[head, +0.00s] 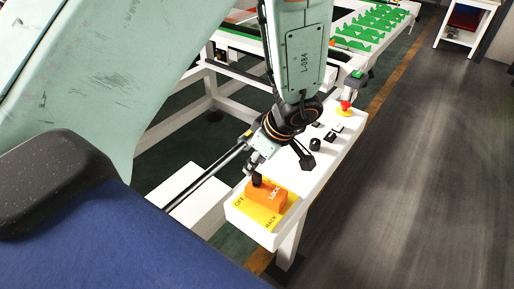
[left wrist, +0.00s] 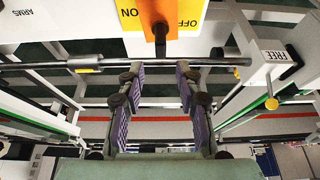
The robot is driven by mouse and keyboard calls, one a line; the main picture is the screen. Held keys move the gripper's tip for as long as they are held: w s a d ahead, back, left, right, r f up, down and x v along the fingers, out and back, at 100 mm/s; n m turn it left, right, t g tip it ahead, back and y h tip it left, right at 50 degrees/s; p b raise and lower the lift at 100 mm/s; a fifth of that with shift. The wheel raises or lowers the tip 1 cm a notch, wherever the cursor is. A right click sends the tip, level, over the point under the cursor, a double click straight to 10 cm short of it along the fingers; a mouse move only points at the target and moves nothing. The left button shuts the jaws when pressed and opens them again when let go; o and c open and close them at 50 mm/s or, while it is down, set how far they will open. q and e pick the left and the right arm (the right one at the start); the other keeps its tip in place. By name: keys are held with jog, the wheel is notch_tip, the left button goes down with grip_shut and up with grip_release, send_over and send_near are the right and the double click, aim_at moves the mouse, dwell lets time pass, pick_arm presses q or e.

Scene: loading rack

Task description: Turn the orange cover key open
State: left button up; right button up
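My left gripper (head: 257,167) is just above the key's left side in the head view. Contact with the key cannot be told. My right gripper is not in view.
A metal rod (head: 205,175) runs beside the box; it also crosses the fingertips in the left wrist view (left wrist: 225,62). A red button (head: 345,105) and black knobs (head: 315,144) stand on the box.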

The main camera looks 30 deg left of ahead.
aim_at(257, 173)
pick_arm(q)
notch_tip(257, 173, up, 6)
jog(key=shift+f, duration=0.15)
jog(key=shift+f, duration=0.1)
